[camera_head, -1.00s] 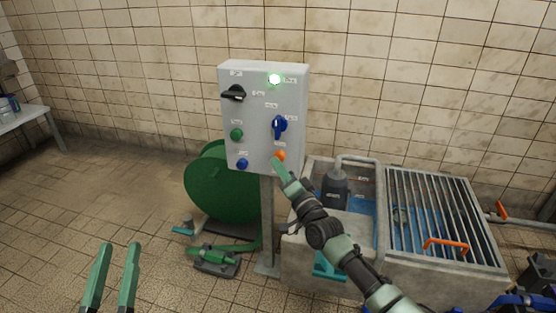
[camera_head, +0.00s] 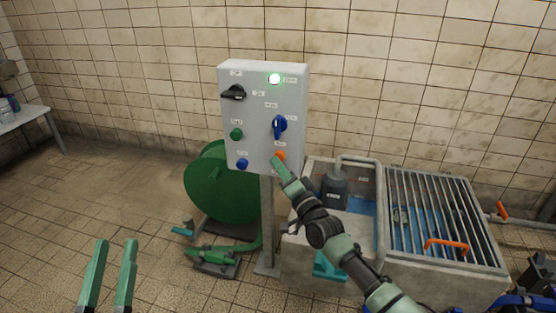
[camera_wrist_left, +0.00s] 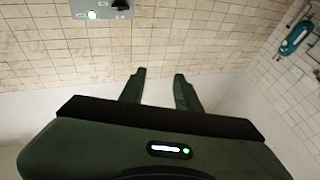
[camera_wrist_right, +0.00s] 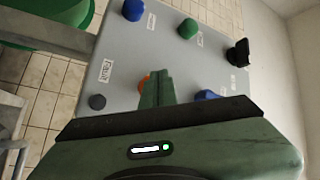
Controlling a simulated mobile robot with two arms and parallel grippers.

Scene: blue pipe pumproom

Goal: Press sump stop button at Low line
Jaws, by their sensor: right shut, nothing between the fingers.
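The grey control box (camera_head: 265,110) stands on a post with a lit green lamp (camera_head: 275,79) at its top right. An orange button (camera_head: 281,155) is at its lower right; in the right wrist view the orange button (camera_wrist_right: 144,80) is mostly hidden behind my fingers. My right gripper (camera_head: 276,160) is shut and empty, its tips at the button; I cannot tell whether they touch it. My left gripper (camera_head: 115,242) is open and empty, low at the left. The concrete sump (camera_head: 345,222) holds blue water (camera_head: 361,207) and a dark pump (camera_head: 334,190). Its level markings are too small to read.
The box also carries a black selector (camera_head: 233,93), a blue selector (camera_head: 279,125), a green button (camera_head: 236,134) and a blue button (camera_head: 242,164). A green hose reel (camera_head: 215,185) stands behind the post. A metal grating (camera_head: 440,215) covers the sump's right part. Floor at left is clear.

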